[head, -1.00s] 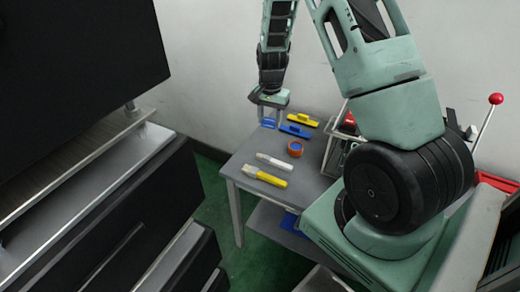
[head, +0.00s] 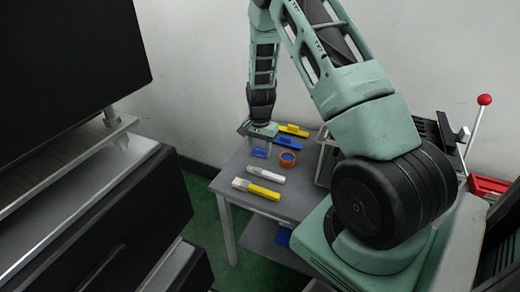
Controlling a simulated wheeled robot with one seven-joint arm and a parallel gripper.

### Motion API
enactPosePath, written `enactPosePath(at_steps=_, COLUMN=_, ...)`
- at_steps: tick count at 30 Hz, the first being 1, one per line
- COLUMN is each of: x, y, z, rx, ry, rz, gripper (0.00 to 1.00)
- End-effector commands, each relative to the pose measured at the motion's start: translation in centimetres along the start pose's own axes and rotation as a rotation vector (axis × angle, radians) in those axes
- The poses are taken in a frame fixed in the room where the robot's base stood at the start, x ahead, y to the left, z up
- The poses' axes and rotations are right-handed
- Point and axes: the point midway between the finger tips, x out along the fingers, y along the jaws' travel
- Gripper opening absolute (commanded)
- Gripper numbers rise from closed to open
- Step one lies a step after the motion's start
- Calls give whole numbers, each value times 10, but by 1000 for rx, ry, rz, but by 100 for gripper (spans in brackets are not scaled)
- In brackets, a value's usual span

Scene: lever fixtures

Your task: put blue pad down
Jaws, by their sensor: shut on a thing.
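The blue pad (head: 259,152) is a small blue piece between the fingers of my gripper (head: 259,144). My gripper points down over the back left part of the grey table (head: 228,182) and is shut on the pad. The pad is close above or touching the tabletop; I cannot tell which. The fingers partly hide it.
An orange and blue roll (head: 287,159) lies right of the pad. A blue-handled tool (head: 286,143) and a yellow one (head: 293,130) lie behind. A white marker-like item (head: 266,174) and a yellow one (head: 257,188) lie in front. The table's left front is clear.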

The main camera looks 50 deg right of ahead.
Motion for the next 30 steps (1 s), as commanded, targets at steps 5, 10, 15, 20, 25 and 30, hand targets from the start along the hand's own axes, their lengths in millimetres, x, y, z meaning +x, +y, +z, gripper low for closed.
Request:
enactPosePath(at_steps=5, x=-1, y=0, z=0, rx=0, ry=1, rz=-1, gripper=23)
enactPosePath(at_steps=10, x=1, y=0, z=0, rx=0, ry=1, rz=-1, gripper=58)
enactPosePath(at_steps=15, x=1, y=0, z=0, rx=0, ry=1, rz=-1, gripper=66)
enactPosePath(at_steps=20, x=0, y=0, z=0, rx=0, ry=1, rz=-1, gripper=66)
enactPosePath(at_steps=25, x=-18, y=-1, z=-1, rx=-1, ry=3, rz=-3, gripper=66)
enactPosePath(at_steps=30, x=-54, y=-1, z=0, rx=-1, ry=3, rz=-4, gripper=66)
